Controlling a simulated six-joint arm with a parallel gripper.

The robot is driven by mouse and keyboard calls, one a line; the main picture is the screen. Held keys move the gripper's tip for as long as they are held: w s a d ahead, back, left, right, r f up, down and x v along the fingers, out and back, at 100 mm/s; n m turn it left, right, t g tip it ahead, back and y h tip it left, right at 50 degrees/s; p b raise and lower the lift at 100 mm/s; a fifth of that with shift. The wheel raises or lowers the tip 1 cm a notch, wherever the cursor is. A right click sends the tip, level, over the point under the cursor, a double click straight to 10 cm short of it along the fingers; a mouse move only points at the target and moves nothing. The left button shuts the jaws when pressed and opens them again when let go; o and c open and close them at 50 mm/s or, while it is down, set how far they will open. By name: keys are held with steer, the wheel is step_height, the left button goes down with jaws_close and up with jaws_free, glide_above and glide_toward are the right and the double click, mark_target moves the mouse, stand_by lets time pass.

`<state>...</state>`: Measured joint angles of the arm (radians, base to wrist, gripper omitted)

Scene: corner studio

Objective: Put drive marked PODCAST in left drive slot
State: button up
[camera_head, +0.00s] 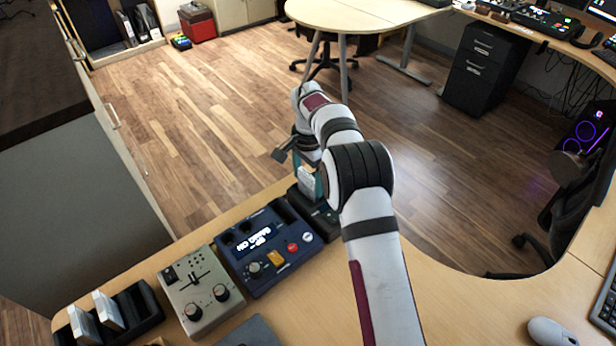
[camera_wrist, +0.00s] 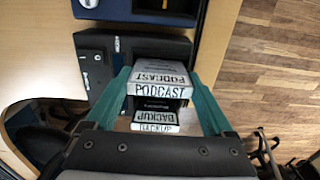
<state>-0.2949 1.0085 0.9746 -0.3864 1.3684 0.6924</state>
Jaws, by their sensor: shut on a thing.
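My gripper (camera_wrist: 160,103) has its two teal fingers on either side of the white-and-grey drive marked PODCAST (camera_wrist: 160,88) and is shut on it. A second drive marked BACKUP (camera_wrist: 154,127) sits nearer the wrist camera, between the fingers' lower parts. A black drive dock (camera_wrist: 92,62) lies under and beside the PODCAST drive. In the head view my gripper (camera_head: 311,180) is over the dock (camera_head: 322,222) at the table's far edge, with a pale drive (camera_head: 306,181) upright there. The slots are hidden, so I cannot tell whether the PODCAST drive is seated.
A blue control box (camera_head: 268,248) with knobs and a display stands left of the dock. A grey slider box (camera_head: 200,290) and a black rack (camera_head: 140,306) holding two pale drives are farther left. A mouse (camera_head: 552,332) lies at right. The table edge drops to the floor beyond.

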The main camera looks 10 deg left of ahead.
steer(key=shift+f, duration=0.55)
stand_by(0.7)
steer(key=o, duration=1.2)
steer(key=shift+f, duration=0.1)
steer(key=shift+r, duration=5.55)
